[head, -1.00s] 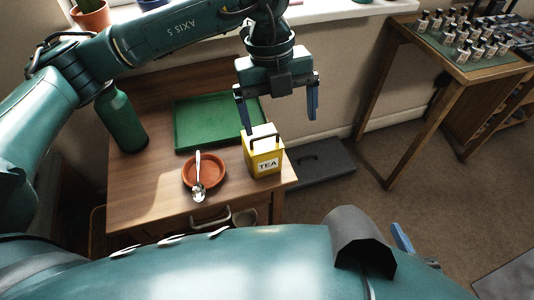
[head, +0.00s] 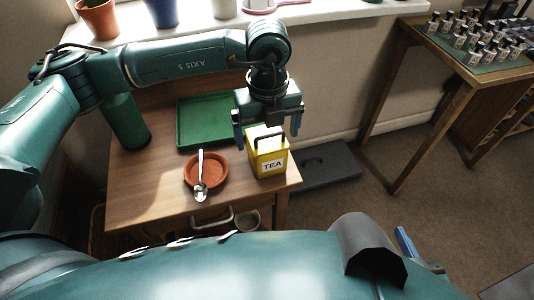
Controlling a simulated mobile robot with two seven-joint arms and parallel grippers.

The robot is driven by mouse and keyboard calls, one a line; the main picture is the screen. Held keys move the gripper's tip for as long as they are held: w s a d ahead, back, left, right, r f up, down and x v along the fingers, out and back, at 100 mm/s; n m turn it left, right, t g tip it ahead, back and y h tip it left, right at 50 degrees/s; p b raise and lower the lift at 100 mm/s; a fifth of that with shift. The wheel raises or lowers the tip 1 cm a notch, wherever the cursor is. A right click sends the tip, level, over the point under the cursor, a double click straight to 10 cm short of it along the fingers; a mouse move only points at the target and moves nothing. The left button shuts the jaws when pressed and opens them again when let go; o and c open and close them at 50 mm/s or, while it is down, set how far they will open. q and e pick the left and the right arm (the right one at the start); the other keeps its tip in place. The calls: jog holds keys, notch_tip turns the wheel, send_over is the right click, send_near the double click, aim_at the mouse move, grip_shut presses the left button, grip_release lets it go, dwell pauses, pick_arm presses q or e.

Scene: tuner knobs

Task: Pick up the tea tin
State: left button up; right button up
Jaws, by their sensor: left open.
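The yellow tea tin (head: 269,158), with a white TEA label and a dark handle on top, stands upright on the right side of the small wooden table (head: 150,197). My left gripper (head: 267,131) is open just above and behind the tin's top. Its blue fingers are spread to either side of the handle, and I cannot tell whether they touch the tin. Only a blue finger of my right gripper (head: 405,241) shows at lower right, beyond my body; the rest is hidden.
A terracotta saucer (head: 215,177) with a spoon (head: 201,175) lies left of the tin. A table with several small bottles is at upper right.

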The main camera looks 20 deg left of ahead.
aim_at(267, 142)
pick_arm(q)
notch_tip(267, 142, down, 3)
jog(key=shift+s+f, duration=0.1)
jog(key=c, duration=1.2)
